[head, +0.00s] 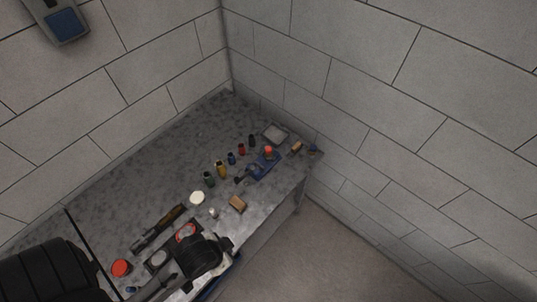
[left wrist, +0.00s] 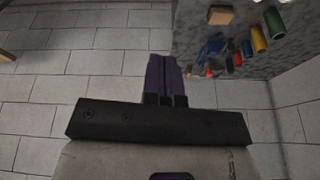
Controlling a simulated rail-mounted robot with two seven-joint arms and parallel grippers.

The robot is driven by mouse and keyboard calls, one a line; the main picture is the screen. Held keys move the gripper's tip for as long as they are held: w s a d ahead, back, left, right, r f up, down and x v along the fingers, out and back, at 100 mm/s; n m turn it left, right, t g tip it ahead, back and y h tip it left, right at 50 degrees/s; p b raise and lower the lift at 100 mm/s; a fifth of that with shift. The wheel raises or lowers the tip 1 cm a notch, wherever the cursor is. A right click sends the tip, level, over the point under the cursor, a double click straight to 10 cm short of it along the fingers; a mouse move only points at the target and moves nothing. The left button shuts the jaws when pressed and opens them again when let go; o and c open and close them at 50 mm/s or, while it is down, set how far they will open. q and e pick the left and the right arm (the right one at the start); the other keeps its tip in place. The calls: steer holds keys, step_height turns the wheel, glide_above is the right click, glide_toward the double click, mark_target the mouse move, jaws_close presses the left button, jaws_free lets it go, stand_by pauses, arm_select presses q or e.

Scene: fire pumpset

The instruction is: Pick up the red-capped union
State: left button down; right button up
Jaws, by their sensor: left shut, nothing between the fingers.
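A small piece with a red top (head: 268,150) stands at the blue vise-like fixture (head: 264,165) near the bench's far right end; it looks like the red-capped union, but it is too small to be sure. A red round lid (head: 120,267) also sits at the near left of the bench. In the left wrist view a small red spot (left wrist: 208,72) shows near the blue fixture. My left gripper (left wrist: 160,58) has its purple fingers together and empty, apart from the bench items. I cannot make out its fingertips in the head view. My right gripper is not in view.
Coloured cylinders, including a green one (head: 208,179) and a yellow one (head: 221,169), stand in a row on the grey bench (head: 150,205). A tan block (head: 237,204) lies near the front edge. Block walls close the corner.

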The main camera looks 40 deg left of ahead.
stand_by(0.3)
arm_select(q)
steer(key=shift+c, duration=2.4)
jaws_free()
